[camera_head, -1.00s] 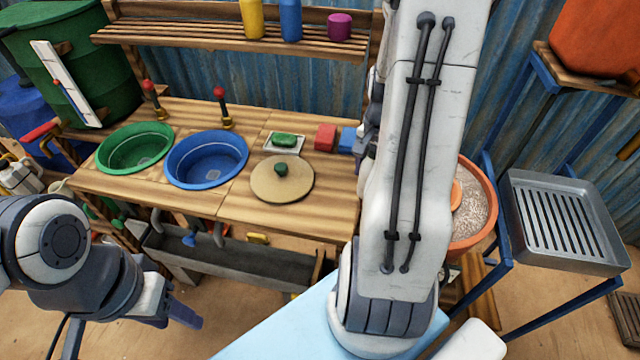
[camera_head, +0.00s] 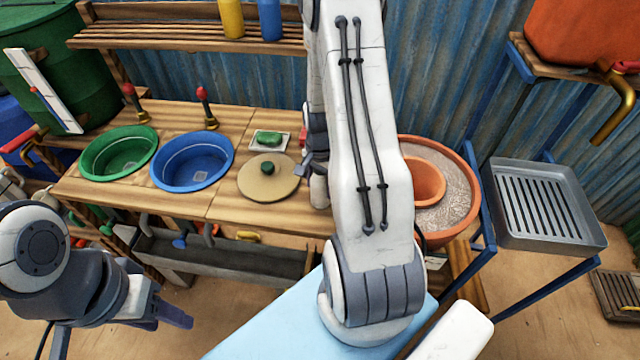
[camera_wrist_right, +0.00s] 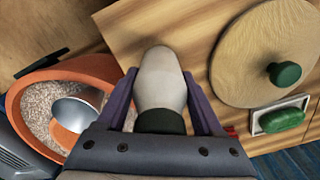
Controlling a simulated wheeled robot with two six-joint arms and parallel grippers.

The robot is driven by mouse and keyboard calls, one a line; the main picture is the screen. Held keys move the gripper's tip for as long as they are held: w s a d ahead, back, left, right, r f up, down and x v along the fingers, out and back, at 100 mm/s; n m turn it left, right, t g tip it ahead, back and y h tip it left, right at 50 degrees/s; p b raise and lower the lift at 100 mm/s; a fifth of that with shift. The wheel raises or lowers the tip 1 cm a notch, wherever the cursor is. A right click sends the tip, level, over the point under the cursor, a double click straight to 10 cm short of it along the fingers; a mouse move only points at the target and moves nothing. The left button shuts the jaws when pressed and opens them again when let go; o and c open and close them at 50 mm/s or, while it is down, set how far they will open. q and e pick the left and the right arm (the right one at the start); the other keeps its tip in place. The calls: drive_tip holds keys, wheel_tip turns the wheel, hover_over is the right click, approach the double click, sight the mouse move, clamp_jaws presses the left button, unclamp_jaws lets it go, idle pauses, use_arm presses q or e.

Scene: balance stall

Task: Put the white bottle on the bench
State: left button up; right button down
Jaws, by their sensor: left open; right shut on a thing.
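The white bottle (camera_wrist_right: 160,80) is between the fingers of my right gripper (camera_wrist_right: 158,95) in the right wrist view, with a dark band near the gripper. In the head view the right gripper (camera_head: 316,160) is partly hidden by my right arm; the pale bottle (camera_head: 319,190) shows below it, at the right end of the wooden bench (camera_head: 235,207). I cannot tell whether the bottle touches the bench. My left gripper (camera_head: 165,312) is open and empty at the lower left, in front of the bench and apart from it.
On the bench are a green basin (camera_head: 95,170), a blue basin (camera_head: 165,180), a round lid (camera_head: 258,187) close left of the bottle, and green soap on a dish (camera_head: 281,143). A large clay pot (camera_head: 465,215) stands right of the bench, beside a metal rack (camera_head: 590,240).

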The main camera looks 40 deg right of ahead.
drive_tip(key=shift+f, duration=0.15)
drive_tip(key=shift+c, duration=0.2)
unclamp_jaws()
wheel_tip(320, 180, up, 12)
drive_tip(key=shift+r+b, duration=0.2)
drive_tip(key=shift+b, duration=0.2)
